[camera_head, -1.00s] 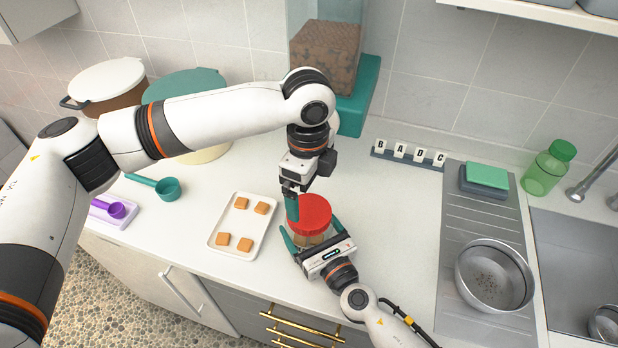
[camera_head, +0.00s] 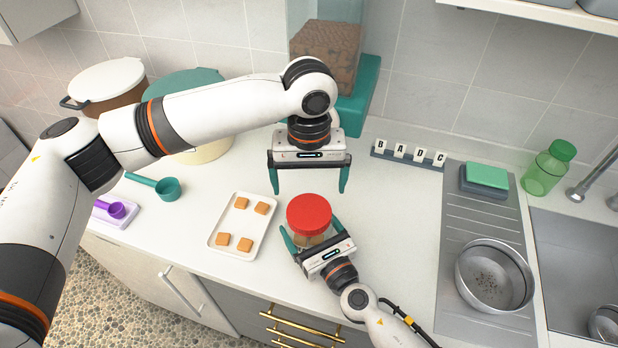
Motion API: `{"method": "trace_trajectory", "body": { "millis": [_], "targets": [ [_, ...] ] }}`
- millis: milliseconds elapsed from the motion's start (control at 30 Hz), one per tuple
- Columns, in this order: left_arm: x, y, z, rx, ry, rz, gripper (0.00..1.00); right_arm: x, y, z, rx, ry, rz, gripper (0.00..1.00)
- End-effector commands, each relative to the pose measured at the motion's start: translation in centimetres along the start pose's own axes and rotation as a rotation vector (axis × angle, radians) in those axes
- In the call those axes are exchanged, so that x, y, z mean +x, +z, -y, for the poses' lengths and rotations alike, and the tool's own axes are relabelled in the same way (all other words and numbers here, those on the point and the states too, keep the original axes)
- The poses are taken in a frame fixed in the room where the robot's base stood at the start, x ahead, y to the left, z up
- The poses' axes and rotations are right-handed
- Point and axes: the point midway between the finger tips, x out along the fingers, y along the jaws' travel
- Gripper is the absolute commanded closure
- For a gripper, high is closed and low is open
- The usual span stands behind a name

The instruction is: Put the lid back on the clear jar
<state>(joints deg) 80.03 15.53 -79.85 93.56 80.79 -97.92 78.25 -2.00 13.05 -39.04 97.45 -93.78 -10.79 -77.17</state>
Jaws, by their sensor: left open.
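The red lid (camera_head: 309,213) sits on top of the clear jar (camera_head: 306,240), looking level. Only a little of the jar's lower side shows below the lid. My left gripper (camera_head: 309,188) is open and empty, fingers pointing down, above and just behind the lid and apart from it. My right gripper (camera_head: 311,229) reaches in from the front right, with its teal fingers on both sides of the jar, and looks shut on it. The lid hides part of that contact.
A white tray (camera_head: 229,251) with several brown squares lies left of the jar. A food dispenser (camera_head: 360,105) stands behind my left gripper. A letter rack (camera_head: 407,158) is at the back right. A steel bowl (camera_head: 494,275) rests on the drainer. The counter right of the jar is clear.

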Motion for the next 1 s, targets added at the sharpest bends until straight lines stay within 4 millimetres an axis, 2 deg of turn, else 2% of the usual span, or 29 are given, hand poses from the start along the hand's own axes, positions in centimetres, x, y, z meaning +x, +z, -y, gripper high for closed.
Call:
{"method": "trace_trajectory", "body": {
  "millis": [400, 533, 1000],
  "targets": [
    [0.0, 0.0, 0.0, -0.050, 0.000, 0.000, 0.00, 0.0, 0.1, 0.0, 0.000, 0.000, 0.001, 0.73],
    [0.6, 0.0, 0.0, -0.050, 0.002, -0.002, 0.00, 0.0, 0.1, 0.0, 0.000, 0.000, 0.001, 0.73],
    [7.0, 0.0, 0.0, -0.050, 0.001, -0.002, 0.00, 0.0, 0.1, 0.0, 0.000, 0.000, 0.001, 0.73]
  ]
}}
